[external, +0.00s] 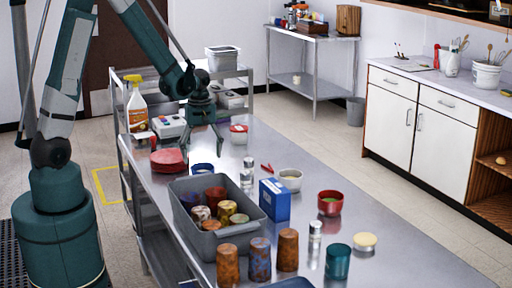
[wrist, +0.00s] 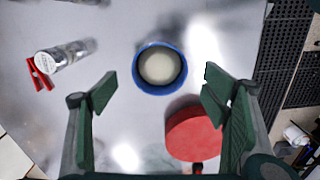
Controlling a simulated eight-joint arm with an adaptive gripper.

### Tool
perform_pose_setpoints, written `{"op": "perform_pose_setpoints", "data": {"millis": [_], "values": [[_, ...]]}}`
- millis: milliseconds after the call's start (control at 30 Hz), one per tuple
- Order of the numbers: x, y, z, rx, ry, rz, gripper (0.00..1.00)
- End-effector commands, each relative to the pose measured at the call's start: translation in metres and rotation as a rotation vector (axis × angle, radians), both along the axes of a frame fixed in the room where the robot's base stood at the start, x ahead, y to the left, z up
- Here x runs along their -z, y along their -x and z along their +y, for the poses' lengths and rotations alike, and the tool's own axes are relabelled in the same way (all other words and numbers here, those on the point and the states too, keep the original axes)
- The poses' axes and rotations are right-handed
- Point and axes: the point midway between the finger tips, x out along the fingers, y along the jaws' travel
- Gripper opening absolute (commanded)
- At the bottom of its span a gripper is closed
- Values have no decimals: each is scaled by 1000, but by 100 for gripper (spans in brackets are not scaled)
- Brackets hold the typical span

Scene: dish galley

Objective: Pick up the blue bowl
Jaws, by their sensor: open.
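The blue bowl (wrist: 139,82) is round, with a blue rim and a pale inside, and sits on the metal table in the wrist view. In the external view the blue bowl (external: 202,169) is partly hidden behind the grey bin. My gripper (wrist: 160,86) is open and empty, its fingers apart on either side below the bowl in the wrist picture. In the external view my gripper (external: 206,146) hangs above the table, fingers pointing down, near the bowl and not touching it.
A red round item (wrist: 193,132) lies close to the bowl.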

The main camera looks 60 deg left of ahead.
Motion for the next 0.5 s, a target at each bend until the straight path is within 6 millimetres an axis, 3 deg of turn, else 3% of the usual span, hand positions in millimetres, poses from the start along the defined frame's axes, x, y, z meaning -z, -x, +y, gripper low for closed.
{"op": "perform_pose_setpoints", "data": {"millis": [500], "values": [[9, 0, 0, 0, 0, 0, 74]]}}
